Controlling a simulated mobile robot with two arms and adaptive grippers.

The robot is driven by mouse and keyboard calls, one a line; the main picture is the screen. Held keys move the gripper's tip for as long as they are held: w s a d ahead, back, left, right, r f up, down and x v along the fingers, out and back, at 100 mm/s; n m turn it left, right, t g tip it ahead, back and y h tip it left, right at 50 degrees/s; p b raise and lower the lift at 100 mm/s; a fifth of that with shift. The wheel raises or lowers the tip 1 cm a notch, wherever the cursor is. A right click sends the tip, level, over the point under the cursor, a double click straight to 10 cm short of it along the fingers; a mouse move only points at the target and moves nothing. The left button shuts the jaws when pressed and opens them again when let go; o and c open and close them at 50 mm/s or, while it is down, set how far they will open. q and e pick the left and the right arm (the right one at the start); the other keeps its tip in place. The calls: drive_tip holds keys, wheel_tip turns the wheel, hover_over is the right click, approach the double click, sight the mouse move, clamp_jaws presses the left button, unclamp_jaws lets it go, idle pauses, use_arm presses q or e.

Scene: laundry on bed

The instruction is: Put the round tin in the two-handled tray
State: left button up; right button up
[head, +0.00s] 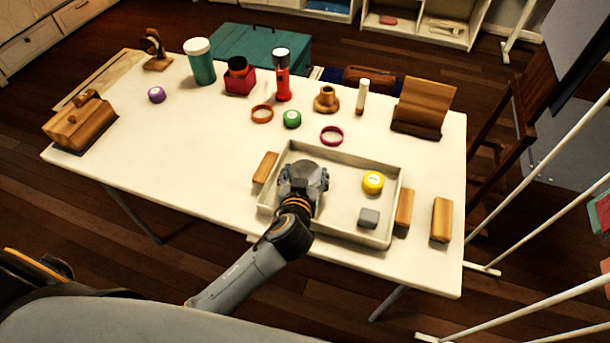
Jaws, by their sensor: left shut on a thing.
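The two-handled tray (345,151) is a shallow cream tray on the white table, with a wooden block at its left side (265,168) and another at its right side (404,207). My left gripper (303,180) is over the left part of the tray, pointing down. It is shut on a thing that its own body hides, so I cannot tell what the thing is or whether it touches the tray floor. A round yellow piece with a pale top (373,182) and a small grey block (369,217) lie in the tray's right part. My right gripper is out of view.
A green round piece (292,119), an orange ring (262,114) and a magenta ring (331,135) lie behind the tray. A red flashlight (282,75) and a teal jar (200,62) stand farther back. The table's left middle is clear.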

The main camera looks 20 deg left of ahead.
use_arm(q)
drive_tip(key=shift+f, duration=0.1)
drive_tip(key=o, duration=1.3)
drive_tip(key=shift+r, duration=0.25)
drive_tip(key=v, duration=1)
drive_tip(key=shift+s+b, duration=0.35)
drive_tip(key=shift+s+d+r, duration=0.1)
drive_tip(key=shift+s+r, duration=0.2)
drive_tip(key=shift+s, duration=0.3)
